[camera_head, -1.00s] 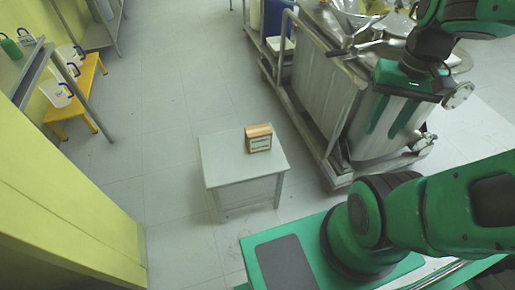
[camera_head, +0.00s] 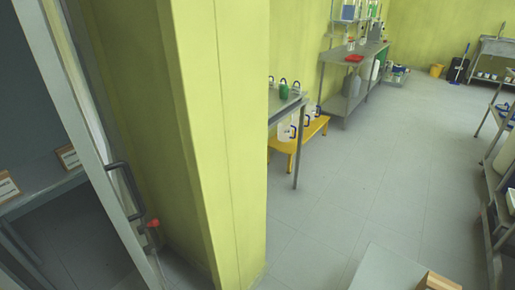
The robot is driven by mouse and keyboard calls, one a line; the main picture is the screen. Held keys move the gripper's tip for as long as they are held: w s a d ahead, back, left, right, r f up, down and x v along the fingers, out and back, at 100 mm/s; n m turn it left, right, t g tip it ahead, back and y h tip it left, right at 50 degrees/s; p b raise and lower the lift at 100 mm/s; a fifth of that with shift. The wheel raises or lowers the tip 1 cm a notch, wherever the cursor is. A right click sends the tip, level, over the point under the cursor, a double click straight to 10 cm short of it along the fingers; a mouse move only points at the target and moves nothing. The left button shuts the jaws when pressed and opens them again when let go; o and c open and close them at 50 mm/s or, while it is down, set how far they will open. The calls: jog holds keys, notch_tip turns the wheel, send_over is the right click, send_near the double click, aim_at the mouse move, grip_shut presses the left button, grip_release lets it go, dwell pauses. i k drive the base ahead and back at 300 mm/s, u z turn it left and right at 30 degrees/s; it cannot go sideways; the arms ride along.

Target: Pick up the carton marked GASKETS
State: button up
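A brown carton (camera_head: 438,282) stands on the small grey table (camera_head: 383,270) at the bottom right, cut off by the frame edge; its label is not visible. Two more cartons with white labels stand at the far left, behind the door frame: one carton (camera_head: 68,157) near the door handle and another carton (camera_head: 8,187) at the picture's edge. Their lettering is too small to read, so I cannot tell which one is marked GASKETS. My gripper is not in view.
A door with a dark handle (camera_head: 126,188) and a yellow wall corner (camera_head: 232,150) fill the left. A yellow bench (camera_head: 298,142) and a steel workbench (camera_head: 350,85) line the wall. A rack (camera_head: 490,225) stands at right. The middle floor is clear.

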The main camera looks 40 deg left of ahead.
aim_at(67, 156)
jog(key=u, duration=2.7)
jog(key=k, duration=0.5)
jog(key=u, duration=0.4)
jog(key=i, duration=1.75)
jog(key=z, duration=0.7)
